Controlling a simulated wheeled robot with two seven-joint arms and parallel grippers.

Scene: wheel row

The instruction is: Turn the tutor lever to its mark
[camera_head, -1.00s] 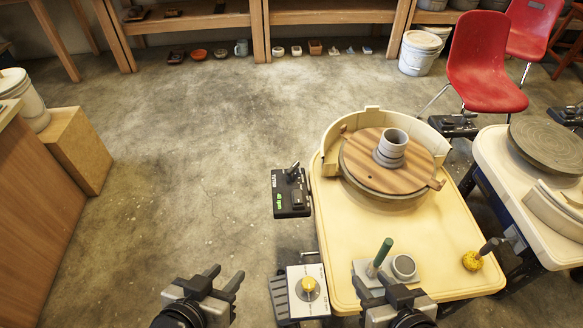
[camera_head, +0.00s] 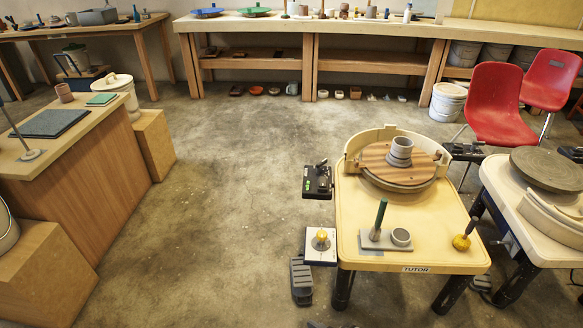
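The wheel table labelled TUTOR (camera_head: 440,230) stands right of centre in the head view. A black control box (camera_head: 317,183) with a small dark upright lever (camera_head: 321,167) is on its left side. The lever's mark is too small to make out. A white panel with a yellow round knob (camera_head: 321,234) is at the table's front left corner. Neither of my grippers can be made out. A small dark sliver at the bottom edge is too cut off to identify.
The wheel (camera_head: 398,168) carries a grey clay cylinder (camera_head: 401,150). A green-handled tool (camera_head: 380,215) stands on the tabletop. A grey pedal (camera_head: 300,280) lies on the floor. A second wheel table (camera_head: 500,190) is close on the right.

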